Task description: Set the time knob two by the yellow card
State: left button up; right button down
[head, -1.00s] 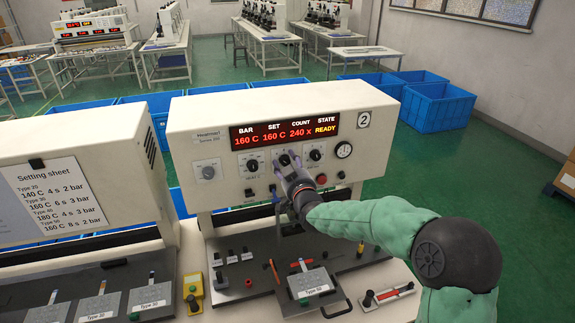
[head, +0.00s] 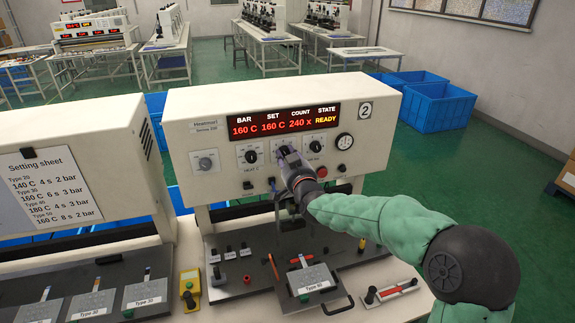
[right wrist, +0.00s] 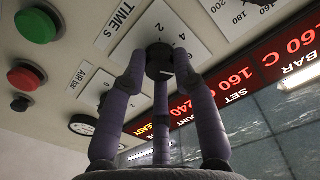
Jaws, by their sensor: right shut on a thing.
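My right gripper (head: 284,156) is at the middle knob on the front of press 2, under the red display (head: 285,120). In the right wrist view the purple fingers (right wrist: 160,72) close around the dark time knob (right wrist: 160,58), on a white plate marked "TIME S" (right wrist: 118,22). The numbers 2, 4 and 6 show around it. I cannot tell where its pointer stands. The setting sheet (head: 48,185) is on the left machine and lists temperature, seconds and bar by type. I cannot make out a yellow card. My left gripper is not in view.
Two other knobs (head: 250,157) (head: 315,146) flank the middle one. A gauge (head: 343,140) and a red button (head: 341,168) are at right. A grey plate with a type label (head: 313,282) lies on the press bed below. A yellow button box (head: 190,285) stands left.

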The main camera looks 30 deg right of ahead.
jog(key=m+b, duration=0.3)
jog(key=b, duration=0.1)
jog(key=shift+d+r, duration=0.1)
jog(key=shift+r, duration=0.1)
jog(key=m+b, duration=0.2)
jog(key=shift+r+m+b, duration=0.2)
jog(key=shift+m+b, duration=0.1)
jog(key=shift+b, duration=0.1)
jog(key=shift+r+m+b, duration=0.1)
jog(key=shift+m+b, duration=0.2)
jog(key=shift+d+r, duration=0.1)
jog(key=c, duration=1)
grip_release()
jog(key=shift+f, duration=0.25)
jog(key=shift+f, duration=0.1)
